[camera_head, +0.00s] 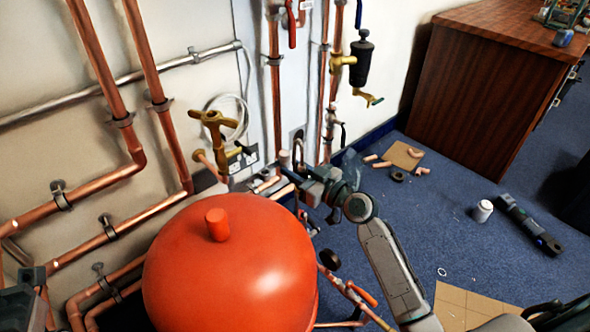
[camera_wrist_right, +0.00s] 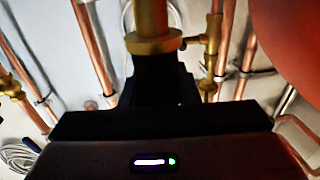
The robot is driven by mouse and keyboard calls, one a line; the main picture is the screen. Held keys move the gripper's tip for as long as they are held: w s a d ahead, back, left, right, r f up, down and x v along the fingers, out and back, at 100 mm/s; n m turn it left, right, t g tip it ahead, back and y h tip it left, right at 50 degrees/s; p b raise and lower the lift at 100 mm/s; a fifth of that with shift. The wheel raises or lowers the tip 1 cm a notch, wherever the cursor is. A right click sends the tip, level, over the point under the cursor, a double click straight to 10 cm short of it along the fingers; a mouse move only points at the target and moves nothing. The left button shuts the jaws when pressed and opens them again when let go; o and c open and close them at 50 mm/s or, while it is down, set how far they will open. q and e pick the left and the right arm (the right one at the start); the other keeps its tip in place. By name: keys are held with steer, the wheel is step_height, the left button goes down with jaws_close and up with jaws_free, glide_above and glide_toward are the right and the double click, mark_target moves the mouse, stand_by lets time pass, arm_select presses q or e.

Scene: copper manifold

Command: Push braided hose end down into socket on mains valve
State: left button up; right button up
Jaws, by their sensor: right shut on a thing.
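My right gripper (camera_head: 303,178) is behind and to the right of the red vessel, low near the wall. In the right wrist view its black jaws (camera_wrist_right: 155,78) are shut on a brass fitting (camera_wrist_right: 153,22) with a wider collar, which I take to be the hose end. A thin grey loop (camera_head: 298,148) rises by the gripper; I cannot tell whether it is the braided hose. A brass valve (camera_head: 214,128) stands left of the gripper, apart from it. I cannot tell whether it is the mains valve; its socket is not clear. A dark part of my left arm shows at the lower left corner; its jaws are unclear.
The red vessel (camera_head: 230,262) fills the lower middle. Copper pipes (camera_head: 168,130) run along the left wall. Pipe offcuts and a cardboard piece (camera_head: 403,155) lie on the blue carpet. A can (camera_head: 483,211) stands at right, near a wooden cabinet (camera_head: 478,95).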

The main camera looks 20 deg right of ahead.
step_height(320, 180, up, 5)
steer(key=p, duration=0.3)
steer(key=shift+f, duration=0.2)
stand_by(0.4)
